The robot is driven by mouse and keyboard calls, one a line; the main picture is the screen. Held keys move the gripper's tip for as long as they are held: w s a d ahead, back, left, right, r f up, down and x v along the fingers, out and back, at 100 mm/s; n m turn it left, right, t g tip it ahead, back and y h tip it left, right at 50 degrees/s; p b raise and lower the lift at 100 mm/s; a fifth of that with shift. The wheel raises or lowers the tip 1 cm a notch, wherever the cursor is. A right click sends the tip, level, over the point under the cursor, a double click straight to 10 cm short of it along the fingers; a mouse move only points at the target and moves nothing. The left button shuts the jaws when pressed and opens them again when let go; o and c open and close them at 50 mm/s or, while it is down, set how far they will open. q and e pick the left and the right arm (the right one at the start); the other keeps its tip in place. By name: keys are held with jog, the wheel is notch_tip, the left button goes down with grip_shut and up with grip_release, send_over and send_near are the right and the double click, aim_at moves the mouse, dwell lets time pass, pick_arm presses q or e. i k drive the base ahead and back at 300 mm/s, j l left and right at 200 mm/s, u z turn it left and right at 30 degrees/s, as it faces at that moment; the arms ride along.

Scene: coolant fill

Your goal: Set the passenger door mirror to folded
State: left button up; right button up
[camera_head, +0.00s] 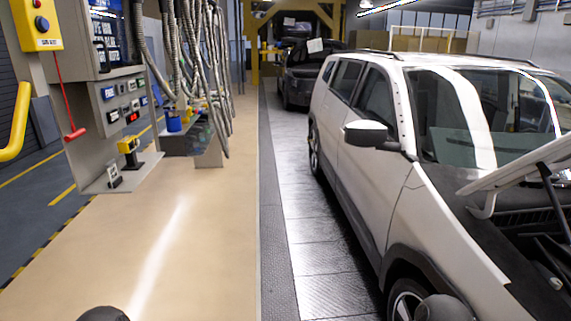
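The passenger door mirror (367,133) is on the side of the white car (372,185) that faces the walkway. It has a light upper shell and a dark lower edge, and it sticks out from the door near the base of the windshield pillar. Its glass face is turned away from me. Neither gripper shows. Only dark rounded parts of my own arms appear at the bottom edge, well apart from the mirror.
The car's hood (520,170) is raised at the right. A tan walkway (190,225) runs clear along the left of the car. A tool station (125,100) with hanging hoses (200,60) stands at the left. A dark car (303,75) is behind.

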aim_at(363, 134)
jog(key=i+z, duration=0.2)
jog(key=i, duration=0.25)
jog(key=i+j+z, duration=0.25)
jog(key=i, duration=0.15)
jog(key=i+j+z, duration=0.2)
jog(key=i, duration=0.2)
jog(key=i+j+z, duration=0.25)
jog(key=i, duration=0.15)
